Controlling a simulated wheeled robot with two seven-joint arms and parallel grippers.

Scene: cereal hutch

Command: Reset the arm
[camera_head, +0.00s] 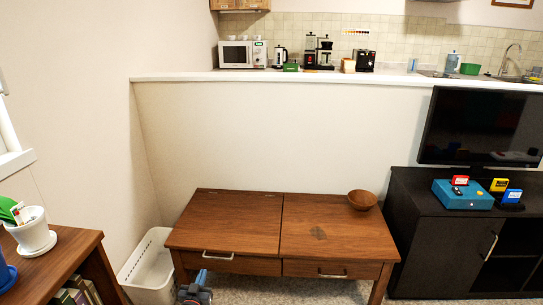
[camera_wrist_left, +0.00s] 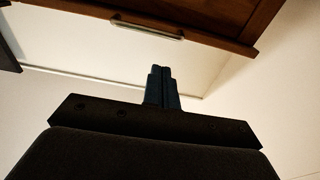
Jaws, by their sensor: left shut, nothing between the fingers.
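My left gripper (camera_head: 201,276) shows at the bottom of the head view, low in front of the left part of the wooden hutch table. In the left wrist view its two dark fingers (camera_wrist_left: 161,72) are together with nothing between them. The brown hutch table (camera_head: 225,222) has two top panels, both lying flat. Its left drawer handle (camera_head: 218,256) is just above my gripper in the head view. A drawer handle (camera_wrist_left: 147,31) also shows in the wrist view, apart from the fingers. My right gripper is not in view.
A wooden bowl (camera_head: 362,200) sits on the hutch's back right. A white basket (camera_head: 146,268) stands left of the hutch. A shelf with a white plant pot (camera_head: 32,236) is at far left. A black cabinet (camera_head: 439,240) with a blue box (camera_head: 462,196) stands right.

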